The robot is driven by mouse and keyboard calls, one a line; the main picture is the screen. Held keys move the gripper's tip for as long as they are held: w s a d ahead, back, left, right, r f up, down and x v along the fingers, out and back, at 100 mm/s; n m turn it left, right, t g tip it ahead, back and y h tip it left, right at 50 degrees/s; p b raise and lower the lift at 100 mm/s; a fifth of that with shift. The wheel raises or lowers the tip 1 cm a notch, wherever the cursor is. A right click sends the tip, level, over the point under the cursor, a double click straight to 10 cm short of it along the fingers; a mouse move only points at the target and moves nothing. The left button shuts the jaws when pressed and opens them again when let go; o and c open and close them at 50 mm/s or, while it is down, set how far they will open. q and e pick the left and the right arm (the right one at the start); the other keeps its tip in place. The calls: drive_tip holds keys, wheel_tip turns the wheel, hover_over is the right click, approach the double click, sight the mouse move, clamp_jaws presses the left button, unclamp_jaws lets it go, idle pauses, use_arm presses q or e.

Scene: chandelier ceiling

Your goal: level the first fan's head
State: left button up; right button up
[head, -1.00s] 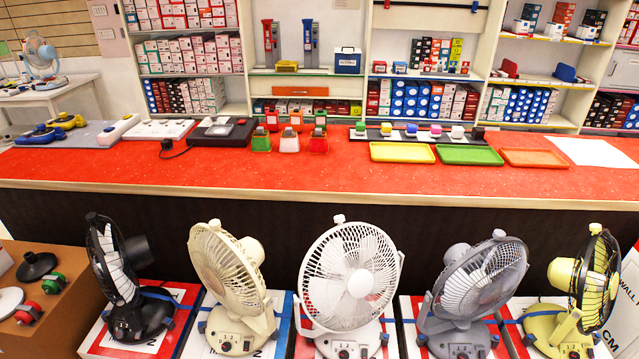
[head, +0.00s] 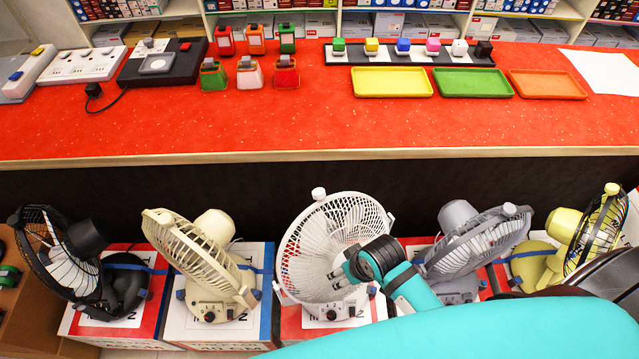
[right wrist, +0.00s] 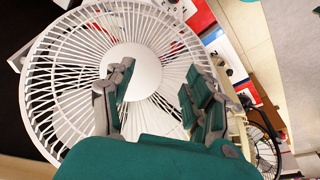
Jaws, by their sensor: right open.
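Several fans stand in a row on boxes: a black fan (head: 68,262), a cream fan (head: 192,255), a white fan (head: 318,243), a grey fan (head: 474,243) and a yellow fan (head: 590,232). I cannot tell which one counts as the first. The white fan's round head faces me, partly covered by my right gripper (head: 342,279). In the right wrist view, the white fan's cage and hub (right wrist: 134,68) lie beyond my open, empty right gripper (right wrist: 160,85). Contact with the cage cannot be told. My left gripper is out of view.
A red counter (head: 300,130) runs behind the fans, with yellow, green and orange trays (head: 547,84) and small colored items on it. The fans stand close together with narrow gaps. My teal right arm covers the lower right.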

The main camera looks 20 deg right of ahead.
drive_tip(key=w+a+r+n, duration=0.1)
drive_tip(key=w+a+r, duration=0.1)
drive_tip(key=w+r, duration=0.1)
drive_tip(key=w+a+r+y, duration=0.1)
drive_tip(key=w+a+r, duration=0.1)
drive_tip(key=w+r, duration=0.2)
drive_tip(key=w+a+r+n+g+p, duration=0.1)
drive_tip(key=w+r, duration=0.2)
drive_tip(key=r, duration=0.3)
drive_tip(key=shift+w+a+n+y, duration=0.2)
drive_tip(key=shift+a+n+y, duration=0.1)
drive_tip(key=shift+a+y, duration=0.1)
drive_tip(key=w+d+r+g+h, duration=0.1)
drive_tip(key=w+d+r+g, duration=0.1)
drive_tip(key=w+r, duration=0.5)
drive_tip(key=h, duration=0.1)
approach(320, 192)
drive_tip(key=shift+g, duration=0.3)
drive_tip(key=f, duration=0.3)
drive_tip(key=f+p, duration=0.1)
drive_tip(key=f, duration=0.2)
drive_tip(key=a+f+p, duration=0.1)
drive_tip(key=f, duration=0.2)
drive_tip(key=shift+w+a+f, duration=0.1)
drive_tip(key=shift+w+f, duration=0.05)
drive_tip(key=shift+f, duration=0.15)
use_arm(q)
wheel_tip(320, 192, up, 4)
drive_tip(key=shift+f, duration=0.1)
